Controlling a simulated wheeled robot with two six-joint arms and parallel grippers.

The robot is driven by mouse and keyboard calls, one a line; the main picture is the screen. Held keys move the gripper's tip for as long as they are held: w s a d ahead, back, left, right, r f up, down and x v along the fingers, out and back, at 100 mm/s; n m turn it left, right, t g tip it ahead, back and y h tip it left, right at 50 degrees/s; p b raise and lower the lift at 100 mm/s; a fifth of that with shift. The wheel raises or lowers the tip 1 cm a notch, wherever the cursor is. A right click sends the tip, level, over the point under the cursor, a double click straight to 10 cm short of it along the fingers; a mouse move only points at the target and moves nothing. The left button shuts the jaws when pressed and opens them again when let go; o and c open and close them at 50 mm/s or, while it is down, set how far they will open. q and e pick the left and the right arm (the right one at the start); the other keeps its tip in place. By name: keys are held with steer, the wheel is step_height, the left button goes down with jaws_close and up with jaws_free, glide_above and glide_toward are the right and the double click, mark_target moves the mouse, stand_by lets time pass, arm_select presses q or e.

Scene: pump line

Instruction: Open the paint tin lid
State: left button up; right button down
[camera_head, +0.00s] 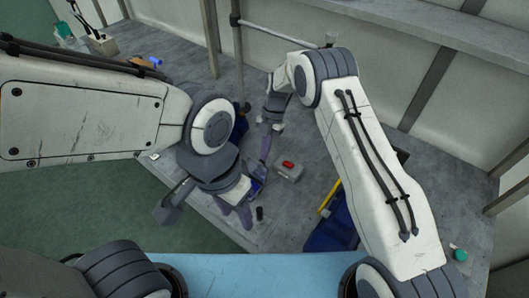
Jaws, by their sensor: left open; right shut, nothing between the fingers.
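I cannot clearly make out the paint tin or its lid. A small blue item (257,187), partly hidden, shows between my two grippers, and I cannot tell what it is. My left gripper (236,212) is open over the workbench, just below and left of the blue item. My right gripper (263,160) is shut and empty, pointing down just above the blue item. I cannot tell whether either gripper touches it.
A small black cylinder (260,213) is near the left fingers. A blue bin (330,232) lies to the right. A vertical pole (239,60) stands behind.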

steer(key=b+v, duration=0.2)
steer(key=v, duration=0.7)
steer(key=s+a+r+m, duration=0.3)
steer(key=s+r+m, duration=0.3)
steer(key=s+r, duration=0.15)
steer(key=s+d+r+m+t, duration=0.1)
steer(key=s+d+m, duration=0.1)
steer(key=s+m, duration=0.6)
steer(key=s+d+r+m+t+h, duration=0.1)
steer(key=s+m, duration=0.7)
steer(key=s, duration=1.1)
steer(key=shift+d+r+t, duration=0.8)
steer(key=shift+d, duration=0.35)
